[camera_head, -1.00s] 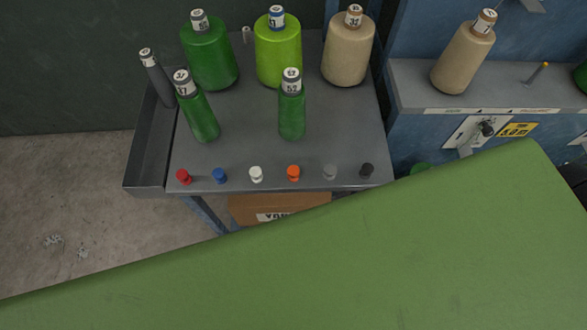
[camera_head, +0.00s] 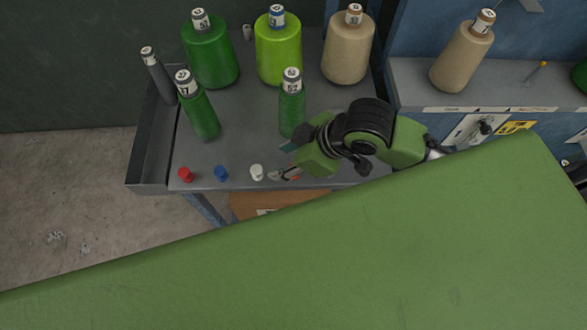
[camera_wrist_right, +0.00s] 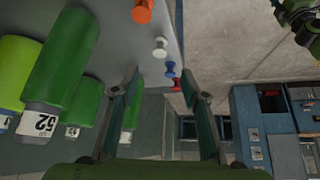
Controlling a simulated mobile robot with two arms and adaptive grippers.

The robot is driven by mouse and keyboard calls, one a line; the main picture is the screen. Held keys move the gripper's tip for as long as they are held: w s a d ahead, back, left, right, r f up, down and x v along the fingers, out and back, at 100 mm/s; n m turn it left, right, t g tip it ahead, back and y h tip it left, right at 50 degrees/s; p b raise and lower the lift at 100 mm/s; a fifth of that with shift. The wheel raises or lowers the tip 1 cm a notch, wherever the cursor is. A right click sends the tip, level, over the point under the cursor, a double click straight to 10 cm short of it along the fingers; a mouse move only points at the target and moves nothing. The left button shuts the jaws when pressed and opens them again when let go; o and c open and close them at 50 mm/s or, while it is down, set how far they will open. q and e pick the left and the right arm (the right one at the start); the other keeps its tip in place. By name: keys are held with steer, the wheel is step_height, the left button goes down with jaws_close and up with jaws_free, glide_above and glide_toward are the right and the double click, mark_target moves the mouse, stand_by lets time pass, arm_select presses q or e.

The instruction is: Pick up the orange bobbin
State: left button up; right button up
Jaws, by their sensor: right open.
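The orange bobbin (camera_wrist_right: 143,11) shows at the top edge of the right wrist view, partly cut off, on the grey table. In the head view only a sliver of orange (camera_head: 295,178) shows beside my right gripper (camera_head: 279,162), which hides most of it. My right gripper is open and empty, fingers pointing left over the front part of the table. In the right wrist view its two fingers (camera_wrist_right: 160,80) are spread, and the orange bobbin lies outside the gap, up and left. My left gripper is not seen.
White (camera_head: 257,172), blue (camera_head: 221,173) and red (camera_head: 185,174) bobbins stand along the table's front edge. A dark green cone (camera_head: 292,105) stands close behind my right gripper. Larger cones stand farther back. My green body panel covers the foreground.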

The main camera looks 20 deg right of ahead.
steer(key=d+r+n+g+h, duration=0.1)
steer(key=d+g, duration=0.1)
steer(key=d, duration=0.5)
steer(key=x, duration=0.8)
steer(key=shift+d+f, duration=0.1)
steer(key=shift+d, duration=0.05)
steer(key=shift+p+x, duration=0.8)
steer(key=shift+x, duration=1.85)
steer(key=shift+d, duration=0.15)
steer(key=c, duration=1)
